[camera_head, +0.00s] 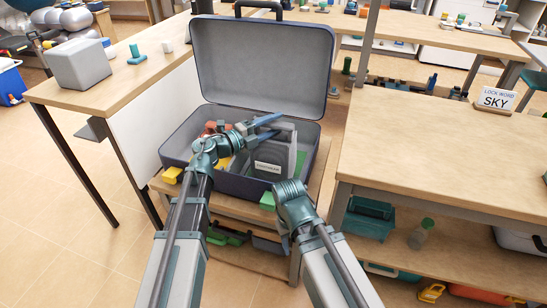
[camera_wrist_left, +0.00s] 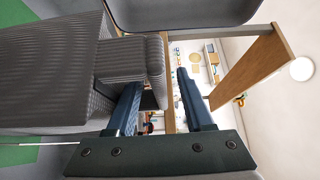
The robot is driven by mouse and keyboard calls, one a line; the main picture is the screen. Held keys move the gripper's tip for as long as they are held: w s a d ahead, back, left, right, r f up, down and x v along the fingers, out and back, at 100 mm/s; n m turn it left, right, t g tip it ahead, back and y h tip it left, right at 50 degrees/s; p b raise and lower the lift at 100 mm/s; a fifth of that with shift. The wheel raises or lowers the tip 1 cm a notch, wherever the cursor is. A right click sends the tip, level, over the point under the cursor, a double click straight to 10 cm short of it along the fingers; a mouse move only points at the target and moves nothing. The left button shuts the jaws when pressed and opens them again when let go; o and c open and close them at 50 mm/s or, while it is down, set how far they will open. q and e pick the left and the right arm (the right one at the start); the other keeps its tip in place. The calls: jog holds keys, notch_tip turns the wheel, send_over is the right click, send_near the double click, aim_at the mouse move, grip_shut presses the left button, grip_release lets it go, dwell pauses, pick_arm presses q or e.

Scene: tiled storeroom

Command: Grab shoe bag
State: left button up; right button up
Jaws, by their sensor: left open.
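A grey bag (camera_head: 270,153) with a pale label stands upright in the right part of an open suitcase (camera_head: 259,187); its label is too small to read. My left gripper (camera_head: 269,128) is at the top of this bag, fingers pointing right. In the left wrist view the ribbed grey bag (camera_wrist_left: 50,75) fills the left side. Its handle (camera_wrist_left: 154,65) shows just ahead of the open fingers of my left gripper (camera_wrist_left: 155,92), closer to the left finger. I cannot tell whether they touch. My right arm shows at the lower middle, but its fingers do not.
The suitcase lid (camera_head: 262,60) stands up behind the bag. Red and yellow items lie in the suitcase's left part, partly behind my left arm. A wooden table (camera_head: 440,140) with a sign (camera_head: 495,98) is at right; another table (camera_head: 110,85) with a grey box (camera_head: 80,64) is at left.

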pick_arm(q)
grip_shut()
dwell(1.4)
